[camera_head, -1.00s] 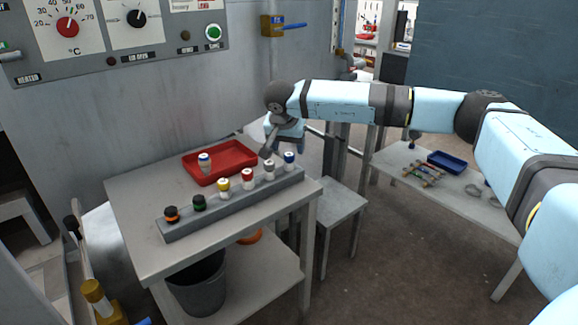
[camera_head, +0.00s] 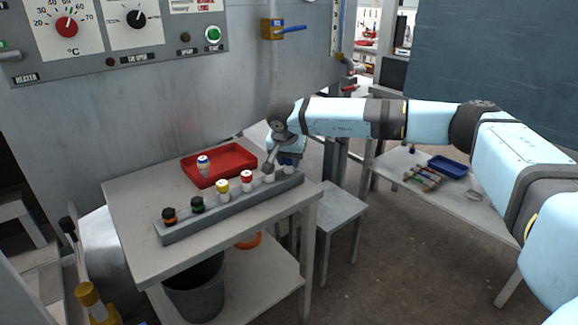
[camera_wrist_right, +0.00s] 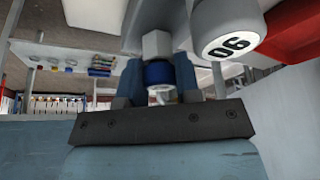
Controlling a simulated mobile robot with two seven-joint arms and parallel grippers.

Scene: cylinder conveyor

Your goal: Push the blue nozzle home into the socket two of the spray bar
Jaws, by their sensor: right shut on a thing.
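The grey spray bar (camera_head: 228,208) lies along the front of the table and holds a row of nozzles with differently coloured bands. My right gripper (camera_head: 287,158) is over the bar's right end, shut on the blue nozzle (camera_head: 288,162), which it mostly hides. In the right wrist view the blue nozzle (camera_wrist_right: 158,72) sits between the fingers of the right gripper (camera_wrist_right: 156,80), its pale hex part pointing away toward the bar. Whether it is fully seated cannot be told. Which socket is number two is not readable. My left gripper is out of view.
A grey-white nozzle (camera_wrist_right: 228,38) marked 06 stands close beside the gripper. Red (camera_head: 247,179), yellow (camera_head: 222,188), green (camera_head: 197,204) and orange (camera_head: 169,215) nozzles stand further left. A red tray (camera_head: 236,160) behind holds a white nozzle with a blue band (camera_head: 204,164).

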